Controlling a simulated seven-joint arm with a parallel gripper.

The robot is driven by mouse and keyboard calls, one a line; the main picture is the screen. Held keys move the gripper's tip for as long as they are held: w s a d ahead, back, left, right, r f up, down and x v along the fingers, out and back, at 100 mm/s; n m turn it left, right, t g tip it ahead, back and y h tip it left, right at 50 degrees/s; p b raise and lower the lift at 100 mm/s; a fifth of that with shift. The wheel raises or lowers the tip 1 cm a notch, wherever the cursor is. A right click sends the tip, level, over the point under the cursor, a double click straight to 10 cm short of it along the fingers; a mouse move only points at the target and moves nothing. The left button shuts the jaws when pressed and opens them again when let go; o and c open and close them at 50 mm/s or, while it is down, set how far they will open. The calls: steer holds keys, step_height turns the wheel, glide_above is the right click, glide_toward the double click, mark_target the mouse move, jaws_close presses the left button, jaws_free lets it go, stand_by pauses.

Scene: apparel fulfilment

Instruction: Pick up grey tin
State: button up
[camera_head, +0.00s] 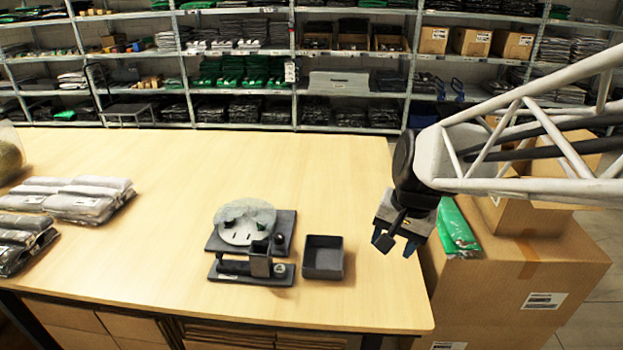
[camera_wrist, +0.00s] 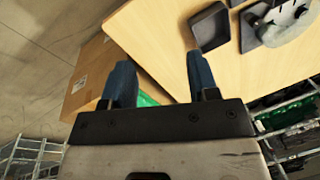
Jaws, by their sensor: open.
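A small square open-topped dark grey container (camera_head: 323,258), the closest match to the grey tin, sits on the wooden table right of the middle. It looks empty. It also shows at the top of the wrist view (camera_wrist: 208,30). My gripper (camera_head: 397,246) is open and empty, above the table's right edge, to the right of the container and apart from it. In the wrist view its two blue fingers (camera_wrist: 160,68) are spread with nothing between them.
A dark fixture with a pale round disc (camera_head: 243,224) stands just left of the container. Bagged garments (camera_head: 80,202) lie at the table's left. Cardboard boxes (camera_head: 520,270) and a green package (camera_head: 457,228) are beyond the right edge. The wooden table (camera_head: 150,160) is clear behind.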

steer(key=w+a+f+m+g+y, duration=0.1)
steer(key=w+a+f+m, duration=0.3)
steer(key=w+a+f, duration=0.65)
steer(key=m+g+y, duration=0.1)
steer(key=m+g, duration=0.1)
steer(key=m, duration=0.2)
glide_toward(281, 268)
steer(key=shift+s+a+f, duration=0.2)
steer(key=shift+f, duration=0.5)
steer(key=shift+f, duration=0.1)
steer(key=shift+x, duration=1.15)
steer(key=shift+a+f, duration=0.1)
steer(key=shift+x, duration=2.6)
steer(key=shift+c, duration=0.4)
